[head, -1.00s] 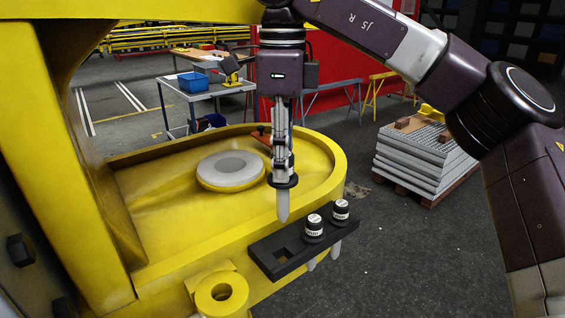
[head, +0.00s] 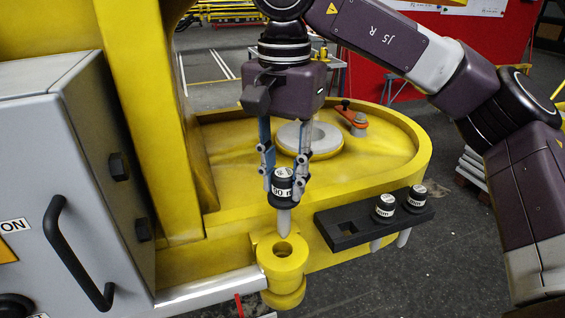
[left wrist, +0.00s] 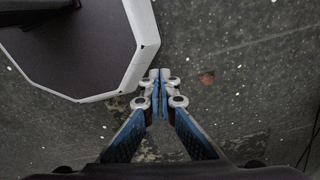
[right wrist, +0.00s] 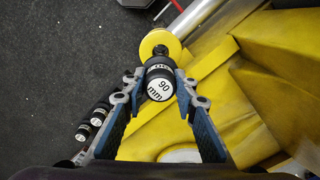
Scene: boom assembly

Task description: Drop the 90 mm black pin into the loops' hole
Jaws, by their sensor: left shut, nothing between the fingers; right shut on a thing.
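The 90 mm pin (head: 283,186) has a black head with a white label and a pale tapered shank pointing down. My right gripper (head: 284,180) is shut on its head and holds it upright in the air. The yellow loops (head: 282,268) stand below it, with a dark round hole in the top. In the head view the pin's tip is just above the hole, apart from it. The right wrist view shows the "90 mm" label (right wrist: 160,88) between the fingers, with the yellow loop (right wrist: 158,42) partly hidden behind. My left gripper (left wrist: 160,78) is shut and empty over the floor.
A black holder (head: 345,234) on the yellow rim has an empty square slot and two other black-headed pins (head: 384,207). A grey cabinet (head: 70,190) with a black handle stands at the left. A silver rod (head: 210,290) runs to the loops.

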